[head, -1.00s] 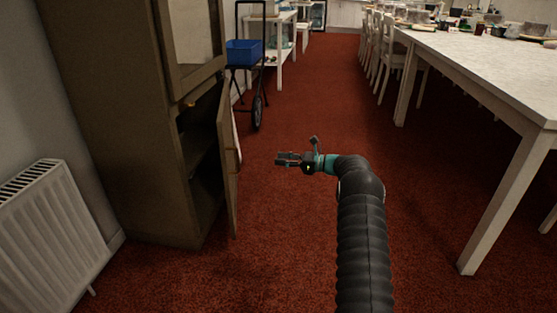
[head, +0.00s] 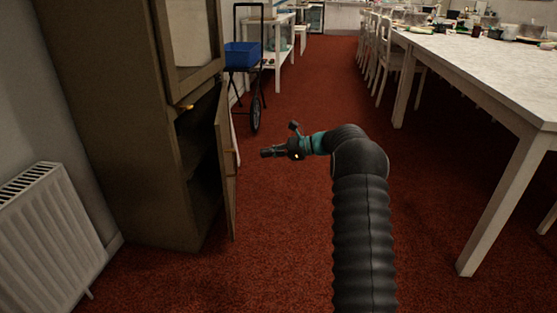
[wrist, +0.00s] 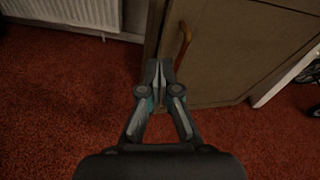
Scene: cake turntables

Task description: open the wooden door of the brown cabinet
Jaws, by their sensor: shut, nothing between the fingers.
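The brown cabinet (head: 125,130) stands at the left in the head view. Its lower wooden door (head: 226,165) is swung partway open, with a dark gap to the cabinet's inside on its left. A handle (head: 234,158) is on the door's outer face. In the wrist view the door (wrist: 235,50) fills the upper right and its curved handle (wrist: 183,45) shows just beyond the fingertips. My gripper (head: 264,153) is to the right of the door, apart from it in the head view. In the wrist view my gripper (wrist: 160,64) has its fingers together and holds nothing.
A white radiator (head: 45,225) is at the left wall. A trolley with a blue crate (head: 242,54) stands behind the cabinet. A long white table (head: 490,75) with chairs is at the right. Red carpet (head: 300,230) is free between table and door.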

